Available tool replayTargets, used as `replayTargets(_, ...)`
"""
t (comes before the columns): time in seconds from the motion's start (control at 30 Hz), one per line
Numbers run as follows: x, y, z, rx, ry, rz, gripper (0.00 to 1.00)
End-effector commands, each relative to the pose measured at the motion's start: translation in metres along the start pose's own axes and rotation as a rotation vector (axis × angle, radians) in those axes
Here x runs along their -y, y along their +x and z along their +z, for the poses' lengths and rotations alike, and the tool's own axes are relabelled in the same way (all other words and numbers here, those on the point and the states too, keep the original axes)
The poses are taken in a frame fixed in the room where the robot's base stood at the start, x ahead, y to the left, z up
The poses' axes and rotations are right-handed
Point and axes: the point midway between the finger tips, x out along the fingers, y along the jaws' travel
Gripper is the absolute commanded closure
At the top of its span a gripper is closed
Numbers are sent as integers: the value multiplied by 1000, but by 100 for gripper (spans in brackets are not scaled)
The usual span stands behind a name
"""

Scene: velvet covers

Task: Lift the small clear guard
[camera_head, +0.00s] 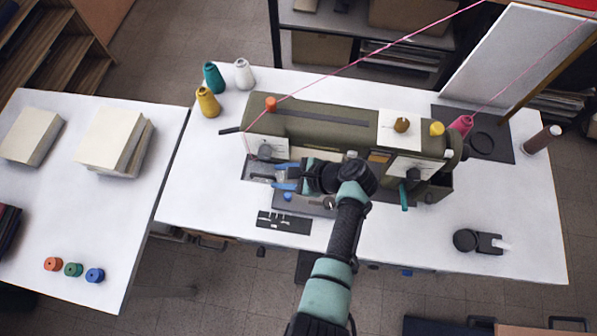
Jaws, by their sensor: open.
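An olive sewing machine (330,130) stands on a white table. My gripper (281,176) points left at the needle end of the machine, below its head. Its two blue fingertips are apart, one above the other in the picture, with a gap between them. A metal needle and presser area (262,179) lies just left of the fingertips. The small clear guard cannot be told apart from the metal parts there. I cannot tell whether the fingers touch anything. My wrist hides part of the machine's bed.
Yellow, teal and white thread cones (208,102) stand behind the machine's left end. A pink thread (350,68) runs above it. A black slotted plate (284,222) lies in front. A black tool (477,241) is at right. The table's front left is clear.

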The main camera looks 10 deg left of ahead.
Motion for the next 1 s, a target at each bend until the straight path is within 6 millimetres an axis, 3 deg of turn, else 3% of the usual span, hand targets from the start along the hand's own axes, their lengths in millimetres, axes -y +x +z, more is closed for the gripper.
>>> replayTargets(0.2, 0, -42, -1, -2, 1, -4, 59)
replayTargets(0.4, 0, -65, -1, -1, 1, -3, 59)
replayTargets(1.0, 0, -69, 0, 0, 1, 0, 59)
